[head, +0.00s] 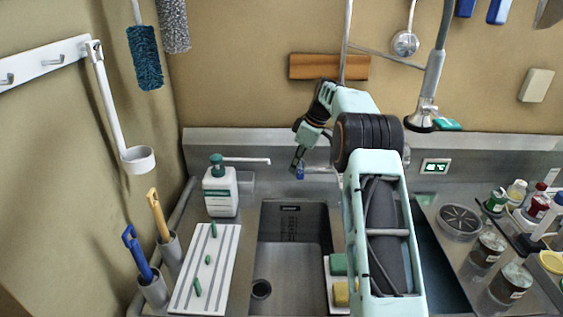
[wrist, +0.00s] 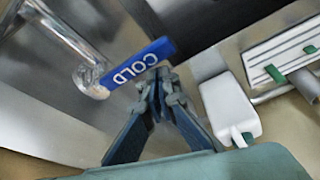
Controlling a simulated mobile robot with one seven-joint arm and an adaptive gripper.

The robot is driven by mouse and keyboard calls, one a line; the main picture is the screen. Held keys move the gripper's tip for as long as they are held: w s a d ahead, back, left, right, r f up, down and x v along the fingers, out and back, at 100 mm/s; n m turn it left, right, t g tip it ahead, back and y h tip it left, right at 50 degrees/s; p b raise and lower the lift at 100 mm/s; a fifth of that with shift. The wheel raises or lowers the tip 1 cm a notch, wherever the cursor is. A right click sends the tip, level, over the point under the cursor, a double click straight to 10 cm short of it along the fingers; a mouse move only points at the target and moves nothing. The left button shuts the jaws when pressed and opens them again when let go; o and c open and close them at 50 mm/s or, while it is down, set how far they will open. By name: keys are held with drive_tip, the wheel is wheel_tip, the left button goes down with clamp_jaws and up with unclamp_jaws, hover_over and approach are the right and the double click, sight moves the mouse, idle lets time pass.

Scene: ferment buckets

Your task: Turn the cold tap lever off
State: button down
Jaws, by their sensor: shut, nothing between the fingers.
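The cold tap lever is a blue bar with white COLD lettering (wrist: 140,65). It joins a chrome tap body (wrist: 92,76) at its left end in the wrist view. In the head view, the lever (head: 300,171) shows as a small blue piece behind the sink. My gripper (wrist: 160,74) is shut and empty, its tips right at the lever's lettered side near the free end. I cannot tell whether they touch it. In the head view my gripper (head: 299,160) is over the back ledge, just by the lever. My arm hides part of the tap area.
The sink basin (head: 290,240) is in front of the lever. A white soap bottle (head: 220,190) stands left of it, beside a striped drainboard (head: 207,262). Jars and bottles (head: 490,245) crowd the right counter.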

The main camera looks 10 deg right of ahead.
drive_tip(key=shift+s+d+f, duration=0.1)
drive_tip(key=shift+d, duration=0.2)
